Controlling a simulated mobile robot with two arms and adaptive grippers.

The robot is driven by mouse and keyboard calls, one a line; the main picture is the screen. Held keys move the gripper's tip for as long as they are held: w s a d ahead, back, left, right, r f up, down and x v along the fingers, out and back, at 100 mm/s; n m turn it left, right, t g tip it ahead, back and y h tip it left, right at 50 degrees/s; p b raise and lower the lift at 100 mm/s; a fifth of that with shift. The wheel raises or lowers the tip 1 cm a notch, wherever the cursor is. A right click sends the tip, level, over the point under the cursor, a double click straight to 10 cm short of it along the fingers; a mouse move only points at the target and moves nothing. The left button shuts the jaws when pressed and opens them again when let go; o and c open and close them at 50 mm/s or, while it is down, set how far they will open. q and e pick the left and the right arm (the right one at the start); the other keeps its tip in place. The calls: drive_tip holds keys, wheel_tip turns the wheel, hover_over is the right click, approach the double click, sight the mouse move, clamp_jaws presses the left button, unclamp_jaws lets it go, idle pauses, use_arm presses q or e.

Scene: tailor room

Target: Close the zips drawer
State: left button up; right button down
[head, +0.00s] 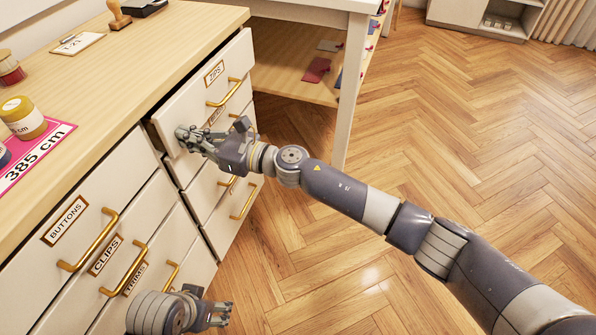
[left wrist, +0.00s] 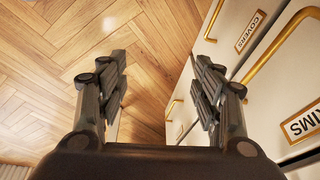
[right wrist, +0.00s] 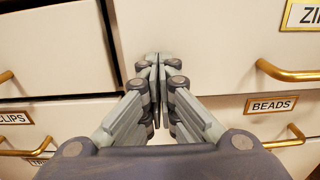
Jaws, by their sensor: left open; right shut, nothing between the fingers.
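The zips drawer (head: 188,103) is the top drawer of the far column, with a ZIPS label (head: 214,74) and a brass handle (head: 224,92). It stands out slightly, with a narrow dark gap under the tabletop. Its white front (right wrist: 215,45) fills the upper right of the right wrist view. My right gripper (head: 183,134) is shut and empty, with its fingertips at the lower left part of that front; I cannot tell whether they touch. My left gripper (head: 226,313) is open and empty, low in front of the near drawers. Its fingers (left wrist: 160,75) show the floor between them.
Buttons (head: 66,221) and clips (head: 104,256) drawers with brass handles are at the left. The beads label (right wrist: 270,105) is below the zips drawer. The floor at right is clear.

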use_arm(q)
drive_tip(key=shift+b+v, duration=0.5)
drive_tip(key=shift+v, duration=0.55)
use_arm(e)
drive_tip(key=x, duration=0.2)
drive_tip(key=shift+w+a+r, duration=0.1)
drive_tip(key=shift+a+r, duration=0.05)
drive_tip(key=shift+a, duration=0.1)
use_arm(q)
drive_tip(key=shift+s, duration=0.15)
use_arm(e)
drive_tip(key=shift+r, duration=0.1)
